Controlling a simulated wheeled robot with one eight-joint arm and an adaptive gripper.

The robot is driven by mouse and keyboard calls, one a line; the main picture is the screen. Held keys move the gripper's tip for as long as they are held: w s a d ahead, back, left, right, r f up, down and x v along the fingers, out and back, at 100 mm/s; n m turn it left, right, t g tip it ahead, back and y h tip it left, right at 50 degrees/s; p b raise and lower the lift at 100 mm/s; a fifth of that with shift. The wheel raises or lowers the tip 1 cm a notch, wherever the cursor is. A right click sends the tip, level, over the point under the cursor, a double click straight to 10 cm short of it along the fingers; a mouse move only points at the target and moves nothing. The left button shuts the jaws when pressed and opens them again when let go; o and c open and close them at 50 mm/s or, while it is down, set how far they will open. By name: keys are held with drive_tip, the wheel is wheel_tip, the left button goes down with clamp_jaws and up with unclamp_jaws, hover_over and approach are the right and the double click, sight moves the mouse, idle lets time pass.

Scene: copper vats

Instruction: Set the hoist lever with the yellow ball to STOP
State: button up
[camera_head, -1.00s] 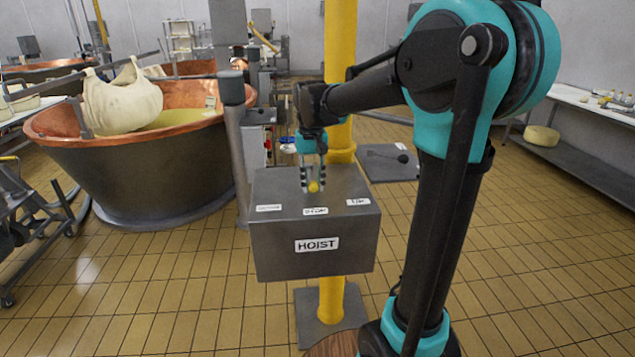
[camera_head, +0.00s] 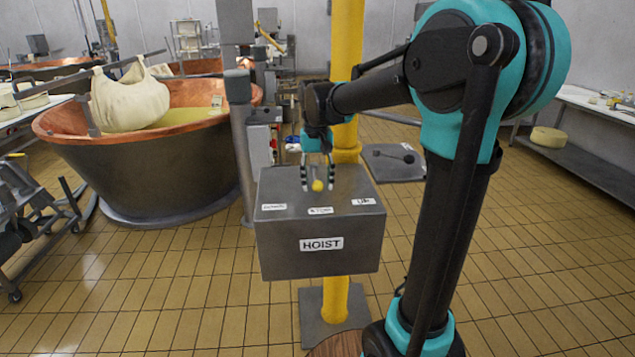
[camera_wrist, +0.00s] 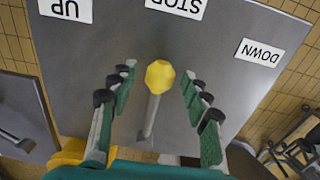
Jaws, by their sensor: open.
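The hoist lever's yellow ball (camera_head: 318,186) stands above the top of the grey HOIST box (camera_head: 285,236), in line with the middle STOP label (camera_head: 320,210). The DOWN label (camera_head: 274,207) is at left and the UP label (camera_head: 363,201) at right. My gripper (camera_head: 318,187) is open, with one finger on each side of the ball. In the wrist view, the ball (camera_wrist: 159,76) and its rod lie between the spread fingers (camera_wrist: 157,88), with a gap on both sides. The ball points toward the STOP label (camera_wrist: 176,5).
A yellow post (camera_head: 345,70) rises behind the box. A plate with a black-knobbed lever (camera_head: 407,159) lies behind at right. A copper vat (camera_head: 150,150) with a cloth bundle stands at left, and a side table (camera_head: 600,112) at far right.

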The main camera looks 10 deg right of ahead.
wheel_tip(320, 180, up, 12)
idle(0.5)
drive_tip(key=shift+a+f, duration=0.1)
drive_tip(key=shift+f, duration=0.05)
